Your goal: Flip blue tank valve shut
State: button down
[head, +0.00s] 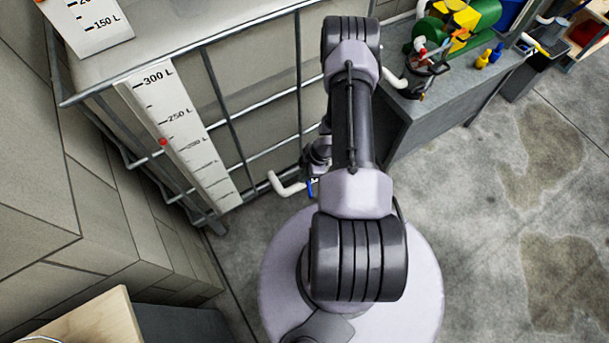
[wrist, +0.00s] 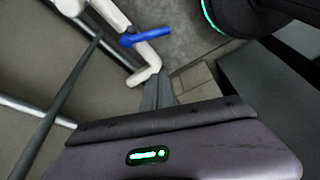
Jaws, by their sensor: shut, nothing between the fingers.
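The blue tank valve handle (wrist: 147,37) shows in the wrist view. It lies across the white outlet pipe (wrist: 147,74) at an angle. In the head view a small part of the blue handle (head: 310,187) shows beside my arm, at the end of the white pipe (head: 287,188) low on the tank. My gripper (head: 318,153) is mostly hidden behind my arm in the head view, near and above the valve. In the wrist view its dark body (wrist: 215,152) fills the bottom. It is shut and empty, apart from the handle in the wrist view.
The caged tank (head: 265,100) with a litre scale (head: 180,135) stands at the left and back. A grey bench (head: 455,95) with a green machine (head: 478,14) and small bottles stands at the back right. The floor (head: 500,240) on the right is clear.

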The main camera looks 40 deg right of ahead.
aim_at(309, 185)
notch_tip(309, 185, down, 8)
jog(key=d+b, duration=0.1)
jog(key=b, duration=0.3)
jog(key=shift+s, duration=0.35)
jog(key=shift+a, duration=0.1)
